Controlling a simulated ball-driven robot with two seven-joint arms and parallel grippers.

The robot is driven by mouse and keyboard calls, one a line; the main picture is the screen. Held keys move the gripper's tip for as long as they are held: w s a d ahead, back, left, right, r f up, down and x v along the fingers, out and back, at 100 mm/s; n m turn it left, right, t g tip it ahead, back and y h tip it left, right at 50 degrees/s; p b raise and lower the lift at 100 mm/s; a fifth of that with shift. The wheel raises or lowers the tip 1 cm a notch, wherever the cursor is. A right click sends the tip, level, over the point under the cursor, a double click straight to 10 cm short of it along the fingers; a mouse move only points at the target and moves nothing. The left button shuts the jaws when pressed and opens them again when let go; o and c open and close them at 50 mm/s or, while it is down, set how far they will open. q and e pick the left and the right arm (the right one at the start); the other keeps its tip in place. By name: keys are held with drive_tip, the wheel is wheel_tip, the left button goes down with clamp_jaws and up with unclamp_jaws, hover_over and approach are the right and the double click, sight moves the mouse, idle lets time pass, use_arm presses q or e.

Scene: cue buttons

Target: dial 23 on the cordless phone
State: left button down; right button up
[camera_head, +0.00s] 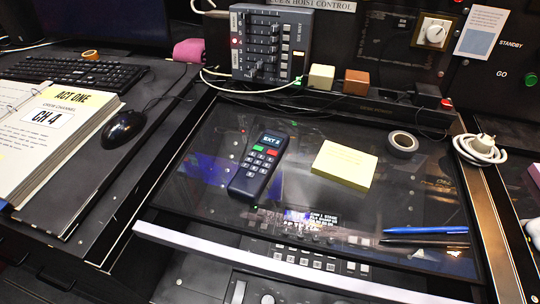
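The dark blue cordless phone (258,166) lies on a glossy black panel near the middle of the desk, its top end pointing away and slightly right. Its small screen (271,140) seems to read "EXT 2", though the text is small. Below the screen are a green key (256,149), a red key (272,151) and a grid of pale keys (253,163); their digits are too small to read. Nothing touches or covers the phone. Neither of my grippers is in view.
A yellow note pad (344,165) lies right of the phone, with a grey tape roll (402,144) beyond it. Blue and black pens (426,230) lie at the right. A fader box (268,45) stands behind. A binder (50,130) and mouse (123,129) are at the left.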

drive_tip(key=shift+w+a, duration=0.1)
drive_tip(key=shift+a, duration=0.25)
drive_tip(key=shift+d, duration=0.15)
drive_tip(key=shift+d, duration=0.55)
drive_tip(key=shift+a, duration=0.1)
